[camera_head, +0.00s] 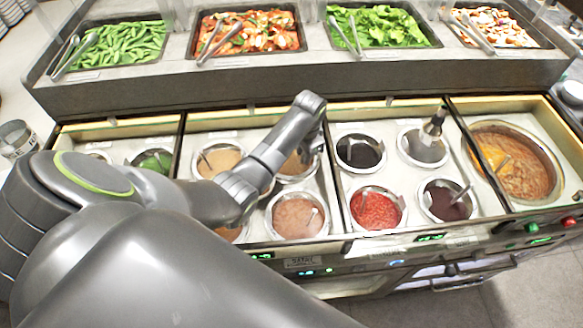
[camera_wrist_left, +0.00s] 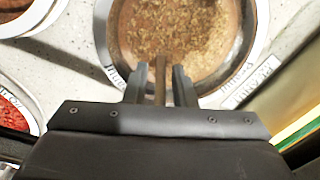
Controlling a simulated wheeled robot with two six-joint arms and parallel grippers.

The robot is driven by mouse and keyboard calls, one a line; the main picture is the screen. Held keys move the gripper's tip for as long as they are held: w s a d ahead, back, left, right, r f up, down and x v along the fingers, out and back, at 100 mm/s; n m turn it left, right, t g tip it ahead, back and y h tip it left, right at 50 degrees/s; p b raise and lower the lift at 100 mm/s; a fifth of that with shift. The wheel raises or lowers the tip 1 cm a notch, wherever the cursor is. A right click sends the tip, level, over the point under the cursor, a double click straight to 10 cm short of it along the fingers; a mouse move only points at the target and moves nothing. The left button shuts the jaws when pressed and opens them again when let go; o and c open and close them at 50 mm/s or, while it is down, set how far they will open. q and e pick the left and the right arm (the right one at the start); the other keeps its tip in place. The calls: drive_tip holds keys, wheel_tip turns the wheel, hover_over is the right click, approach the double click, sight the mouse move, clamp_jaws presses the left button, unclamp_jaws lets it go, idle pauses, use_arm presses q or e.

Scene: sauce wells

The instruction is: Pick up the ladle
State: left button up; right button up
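A ladle (camera_wrist_left: 160,78) with a thin brownish handle stands in a round well of chunky brown sauce (camera_wrist_left: 204,35) in the left wrist view. My left gripper (camera_wrist_left: 159,92) is open. Its two dark fingers stand on either side of the handle, with a visible gap on both sides. The ladle's bowl is hidden in the sauce. In the head view my left gripper (camera_head: 311,147) reaches down over the brown well (camera_head: 293,166), partly covering it. I cannot make out this ladle's handle there. My right gripper is not in view.
Close by are a brown well (camera_head: 297,216), a dark well (camera_head: 360,151) and a red well (camera_head: 377,210). A bigger orange-brown pot (camera_head: 515,162) is at the right. Trays of vegetables line the back shelf (camera_head: 300,75). Black dividers separate the compartments.

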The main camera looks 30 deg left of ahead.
use_arm(q)
clamp_jaws()
drive_tip(key=shift+r, duration=0.15)
wheel_tip(320, 180, up, 10)
drive_tip(key=shift+f+b, duration=0.1)
drive_tip(key=shift+b, duration=0.3)
